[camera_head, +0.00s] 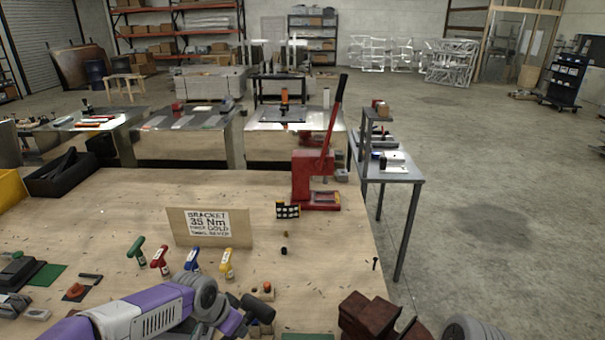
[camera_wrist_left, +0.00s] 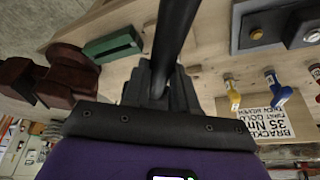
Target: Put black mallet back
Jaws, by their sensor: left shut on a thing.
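The black mallet (camera_head: 258,307) is held by my left gripper (camera_head: 242,318) low over the front of the wooden bench. In the left wrist view the fingers of my left gripper (camera_wrist_left: 160,88) are closed around a black shaft of the mallet (camera_wrist_left: 176,35), which runs up out of the top of that picture. The far end of the mallet is cut off there. My right gripper is not in view.
The wooden bench (camera_head: 120,200) bears a bracket sign (camera_head: 208,227), several coloured T-handle tools (camera_head: 160,262), a red arbor press (camera_head: 318,180) and a dark red-brown vise-like object (camera_head: 368,318). A green block (camera_wrist_left: 112,47) lies near it. The bench middle is mostly clear.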

